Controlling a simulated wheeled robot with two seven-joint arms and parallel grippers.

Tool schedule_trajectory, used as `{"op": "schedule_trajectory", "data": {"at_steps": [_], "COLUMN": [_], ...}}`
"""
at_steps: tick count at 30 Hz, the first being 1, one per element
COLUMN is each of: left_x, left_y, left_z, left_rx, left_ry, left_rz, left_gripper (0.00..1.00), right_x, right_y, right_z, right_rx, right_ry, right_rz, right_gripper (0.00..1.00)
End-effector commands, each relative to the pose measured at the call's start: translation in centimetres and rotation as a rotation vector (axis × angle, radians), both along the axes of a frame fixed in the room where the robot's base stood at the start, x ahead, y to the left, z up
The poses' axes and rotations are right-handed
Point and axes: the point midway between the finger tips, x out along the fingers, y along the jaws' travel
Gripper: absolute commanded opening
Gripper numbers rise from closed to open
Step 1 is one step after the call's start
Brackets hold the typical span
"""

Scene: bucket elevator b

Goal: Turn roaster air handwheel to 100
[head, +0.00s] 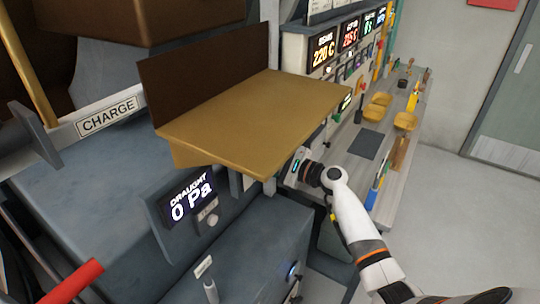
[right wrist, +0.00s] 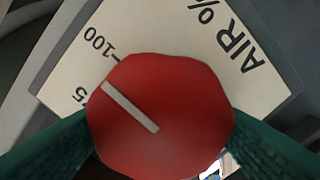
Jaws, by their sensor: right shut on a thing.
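The roaster air handwheel (right wrist: 175,100) is a red knob with a white pointer line in the right wrist view. Behind it is a pale dial plate (right wrist: 180,28) marked "AIR %". The pointer's outer end lies between the 100 mark (right wrist: 97,42) and a partly hidden number ending in 5. My right gripper (right wrist: 160,125) is shut on the handwheel, with a green finger on each side. In the head view my right arm reaches in below the brass tray, and its fingers and the handwheel are hidden there. My left gripper is not in view.
The brass tray (head: 250,110) juts out above my right wrist. A draught display (head: 192,197) reads 0 Pa at left. A control desk (head: 385,165) with brass bowls (head: 405,121) and tools runs to the back right. Open floor (head: 470,210) lies at right.

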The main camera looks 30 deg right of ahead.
Motion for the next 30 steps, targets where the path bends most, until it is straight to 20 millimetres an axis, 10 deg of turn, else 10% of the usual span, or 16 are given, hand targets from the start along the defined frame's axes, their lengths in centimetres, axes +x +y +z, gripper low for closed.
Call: {"op": "schedule_trajectory", "data": {"at_steps": [11,12,15,30], "left_x": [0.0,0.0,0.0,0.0], "left_y": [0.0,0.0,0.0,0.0], "left_z": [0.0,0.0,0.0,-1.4], "left_rx": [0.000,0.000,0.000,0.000], "left_ry": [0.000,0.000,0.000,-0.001], "left_rz": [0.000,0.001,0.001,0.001], "left_gripper": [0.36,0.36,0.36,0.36], "right_x": [0.0,0.0,0.0,-2.2], "right_y": [0.0,0.0,0.0,-1.3], "right_z": [-0.1,-0.1,-0.1,-0.5], "right_rx": [0.008,0.007,0.007,0.000], "right_ry": [0.006,0.005,0.005,0.003], "right_rz": [-0.001,-0.001,-0.001,0.000], "right_gripper": [0.42,0.71,0.86,0.86]}}
